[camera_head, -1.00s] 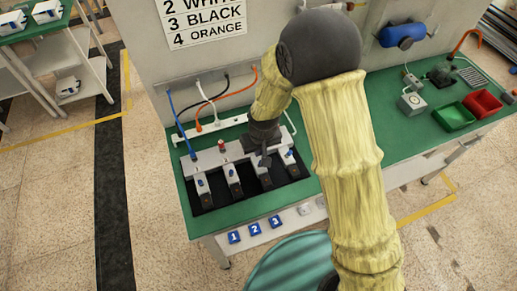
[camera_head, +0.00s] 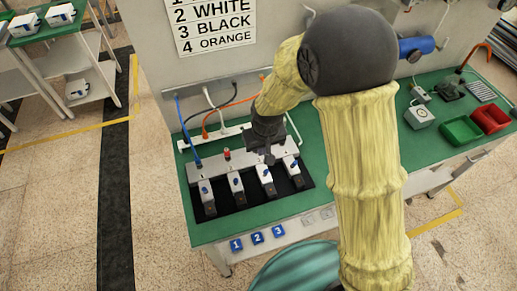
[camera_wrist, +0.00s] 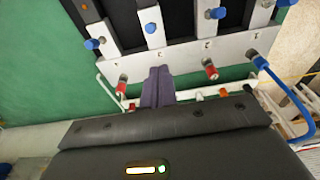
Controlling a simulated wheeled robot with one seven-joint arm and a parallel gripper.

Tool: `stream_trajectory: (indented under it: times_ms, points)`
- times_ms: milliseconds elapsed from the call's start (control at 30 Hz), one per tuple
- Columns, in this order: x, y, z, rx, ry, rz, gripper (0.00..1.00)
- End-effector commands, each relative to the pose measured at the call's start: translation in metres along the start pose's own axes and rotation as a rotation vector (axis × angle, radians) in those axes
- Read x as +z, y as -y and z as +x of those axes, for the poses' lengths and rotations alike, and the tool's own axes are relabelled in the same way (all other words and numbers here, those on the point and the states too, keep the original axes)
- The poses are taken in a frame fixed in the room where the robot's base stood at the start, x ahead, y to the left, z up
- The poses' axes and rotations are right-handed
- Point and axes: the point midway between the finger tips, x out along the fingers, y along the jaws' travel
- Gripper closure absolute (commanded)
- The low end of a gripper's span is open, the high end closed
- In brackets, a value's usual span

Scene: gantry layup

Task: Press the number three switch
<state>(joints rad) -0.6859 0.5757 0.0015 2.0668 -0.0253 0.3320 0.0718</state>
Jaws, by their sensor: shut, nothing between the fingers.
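A row of grey switch bars with blue levers stands on a black mat (camera_head: 222,208) on the green bench. The third bar from the left (camera_head: 271,186) has its blue lever in plain view. My gripper (camera_head: 268,155) is shut and empty, just behind that lever, over the grey rear rail (camera_head: 215,167). In the wrist view my gripper's dark fingers (camera_wrist: 158,84) lie together beside the rail, between two red plugs. A blue tile marked 3 (camera_head: 278,231) is on the bench's front edge, beside tiles 2 (camera_head: 257,237) and 1 (camera_head: 236,245).
A blue cable (camera_head: 187,130) and others run from the wall to the rail area. A wall sign (camera_head: 213,27) lists 2 white, 3 black, 4 orange. Red (camera_head: 490,119) and green (camera_head: 461,130) bins and a grey box (camera_head: 419,116) stand at right.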

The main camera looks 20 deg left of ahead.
Motion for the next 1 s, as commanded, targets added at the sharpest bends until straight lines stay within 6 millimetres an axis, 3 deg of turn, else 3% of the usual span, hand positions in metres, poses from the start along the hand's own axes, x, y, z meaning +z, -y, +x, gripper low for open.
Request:
stream_trajectory:
  times_ms: [400, 1000]
  points:
    - [0.024, 0.003, -0.041, -0.001, -0.002, -0.007, 1.0]
    - [0.026, 0.002, -0.043, 0.0, 0.0, -0.004, 1.0]
